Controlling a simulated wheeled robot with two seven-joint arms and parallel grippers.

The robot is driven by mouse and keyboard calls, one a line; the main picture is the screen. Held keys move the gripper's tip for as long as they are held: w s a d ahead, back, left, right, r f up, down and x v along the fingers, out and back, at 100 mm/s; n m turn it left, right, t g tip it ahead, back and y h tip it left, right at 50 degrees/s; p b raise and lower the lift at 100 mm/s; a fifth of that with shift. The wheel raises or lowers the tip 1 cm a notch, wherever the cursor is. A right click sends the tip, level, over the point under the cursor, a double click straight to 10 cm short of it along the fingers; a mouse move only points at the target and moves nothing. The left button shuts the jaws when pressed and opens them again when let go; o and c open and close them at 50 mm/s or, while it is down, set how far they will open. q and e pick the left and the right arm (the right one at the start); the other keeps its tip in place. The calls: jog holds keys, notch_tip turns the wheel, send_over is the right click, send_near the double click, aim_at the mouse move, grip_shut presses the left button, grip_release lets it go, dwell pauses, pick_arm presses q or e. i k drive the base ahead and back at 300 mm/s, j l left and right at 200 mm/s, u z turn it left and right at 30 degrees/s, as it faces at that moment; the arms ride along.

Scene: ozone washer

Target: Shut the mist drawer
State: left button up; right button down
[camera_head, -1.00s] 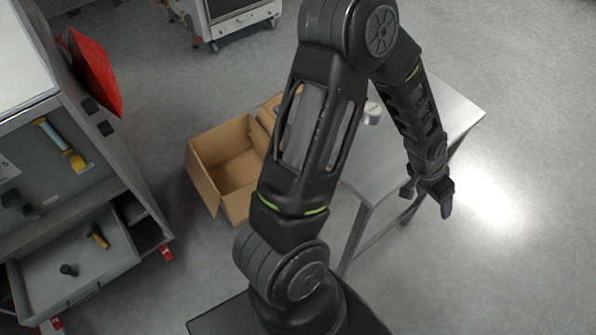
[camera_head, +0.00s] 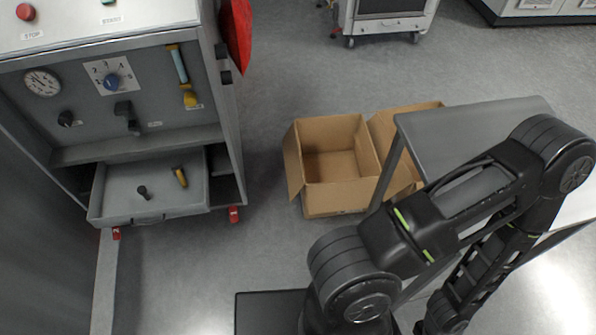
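The mist drawer (camera_head: 115,205), a grey tray, is pulled out from the bottom of the washer cabinet (camera_head: 130,144) at the left. A small dark knob-like piece (camera_head: 143,192) and a yellow-and-black piece (camera_head: 180,177) are inside it. No gripper is near the drawer. My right arm is folded at the lower right, well away from the cabinet, and its gripper is past the bottom of the picture. My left gripper is not in view.
The cabinet panel has a gauge (camera_head: 42,83), a blue dial (camera_head: 111,83) and a yellow-and-blue handle (camera_head: 183,75). An open cardboard box (camera_head: 342,196) stands on the floor right of the cabinet, beside a metal table (camera_head: 470,125). Floor between drawer and box is clear.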

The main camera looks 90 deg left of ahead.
aim_at(114, 200)
jog(key=u, duration=4.35)
jog(key=l+u, duration=0.35)
jog(key=l, duration=0.4)
